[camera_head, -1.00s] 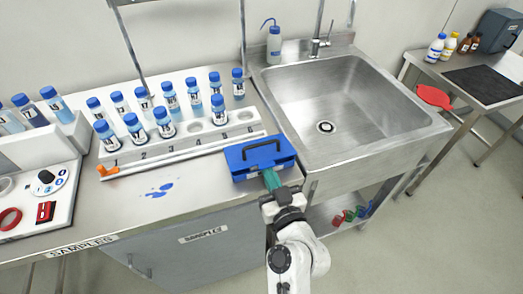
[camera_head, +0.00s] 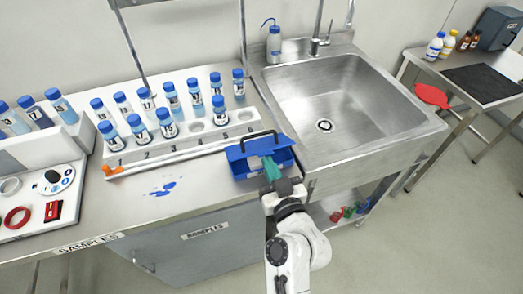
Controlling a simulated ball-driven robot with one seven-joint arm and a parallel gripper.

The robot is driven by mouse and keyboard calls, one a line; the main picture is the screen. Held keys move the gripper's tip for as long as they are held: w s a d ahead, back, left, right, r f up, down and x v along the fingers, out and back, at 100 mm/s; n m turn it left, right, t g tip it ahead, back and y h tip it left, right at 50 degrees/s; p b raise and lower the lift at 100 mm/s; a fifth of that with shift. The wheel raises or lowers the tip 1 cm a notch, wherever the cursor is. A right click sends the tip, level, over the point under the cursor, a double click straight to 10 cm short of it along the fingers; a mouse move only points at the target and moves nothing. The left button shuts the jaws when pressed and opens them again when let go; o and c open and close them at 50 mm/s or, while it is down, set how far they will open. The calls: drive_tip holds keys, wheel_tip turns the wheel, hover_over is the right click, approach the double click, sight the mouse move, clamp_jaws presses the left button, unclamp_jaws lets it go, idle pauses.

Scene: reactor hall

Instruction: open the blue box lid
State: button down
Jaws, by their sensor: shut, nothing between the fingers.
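The blue box (camera_head: 238,168) stands on the steel counter beside the sink, at its front edge. My gripper (camera_head: 270,166) has teal fingers, shut and empty, at the front of the box under the raised lid. The fingers cover part of the opening, and I cannot tell whether they touch the lid.
A white rack (camera_head: 185,147) with several blue-capped vials stands left of the box. The sink (camera_head: 345,100) lies to the right, with a wash bottle (camera_head: 274,44) behind. A blue spill (camera_head: 163,188) marks the counter at left.

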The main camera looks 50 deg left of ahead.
sight(263, 151)
drive_tip(key=shift+r+p, duration=0.45)
drive_tip(key=shift+r, duration=0.3)
drive_tip(key=shift+r, duration=0.1)
drive_tip(key=shift+w+a+r+p, duration=0.25)
drive_tip(key=shift+a+r, duration=0.3)
drive_tip(key=shift+a, duration=0.1)
drive_tip(key=shift+w+a+r+p, duration=0.3)
drive_tip(key=shift+a+r, duration=0.2)
drive_tip(key=shift+a, duration=0.2)
drive_tip(key=shift+w+a+r+p, duration=0.25)
drive_tip(key=shift+a+r, duration=0.3)
drive_tip(key=shift+a, duration=0.1)
drive_tip(key=shift+a, duration=0.15)
